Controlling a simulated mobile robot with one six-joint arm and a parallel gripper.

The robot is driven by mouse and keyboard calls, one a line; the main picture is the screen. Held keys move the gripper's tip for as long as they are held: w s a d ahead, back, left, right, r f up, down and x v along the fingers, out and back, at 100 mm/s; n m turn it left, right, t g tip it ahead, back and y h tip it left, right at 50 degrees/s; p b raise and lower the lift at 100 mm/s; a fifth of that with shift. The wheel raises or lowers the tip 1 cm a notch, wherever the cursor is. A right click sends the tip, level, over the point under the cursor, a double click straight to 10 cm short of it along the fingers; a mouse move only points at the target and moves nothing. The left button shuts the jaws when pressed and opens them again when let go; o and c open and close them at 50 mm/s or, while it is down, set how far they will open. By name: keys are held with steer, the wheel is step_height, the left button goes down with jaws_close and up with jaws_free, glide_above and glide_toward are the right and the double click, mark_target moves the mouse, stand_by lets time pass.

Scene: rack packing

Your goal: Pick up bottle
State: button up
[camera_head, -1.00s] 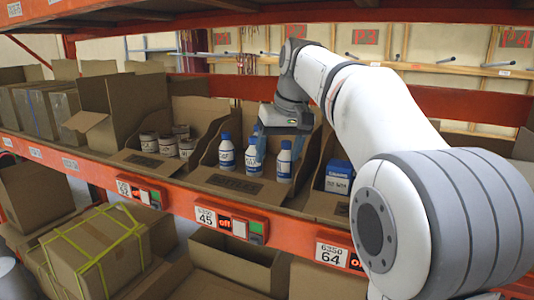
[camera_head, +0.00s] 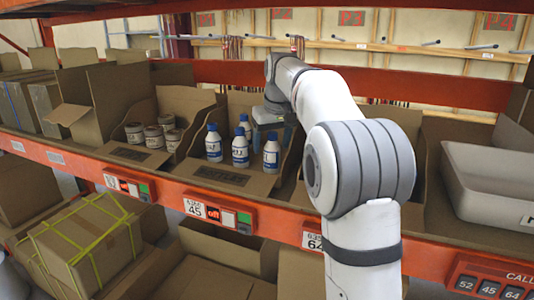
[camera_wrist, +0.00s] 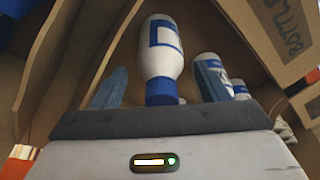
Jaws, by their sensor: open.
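Several white bottles with blue caps and blue labels stand upright in an open cardboard bin (camera_head: 237,180) on the shelf. In the head view there are a left bottle (camera_head: 213,144), a middle bottle (camera_head: 240,149), a right bottle (camera_head: 271,154) and one behind (camera_head: 245,126). My gripper (camera_wrist: 162,87) is open above the bin. In the wrist view, one bottle (camera_wrist: 162,52) has its blue cap end between the two blue fingers, apart from both. Another bottle (camera_wrist: 205,68) is partly hidden behind the right finger. The fingers are not clear in the head view.
A bin with several small tins (camera_head: 152,136) stands to the left. A pale grey tray (camera_head: 490,186) is on the shelf at the right. The orange shelf edge (camera_head: 170,201) carries labels and lights. Cardboard side walls flank the bottles closely.

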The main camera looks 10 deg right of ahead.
steer(key=shift+f, duration=0.2)
steer(key=shift+c, duration=0.6)
steer(key=c, duration=1.1)
steer(key=shift+r, duration=0.1)
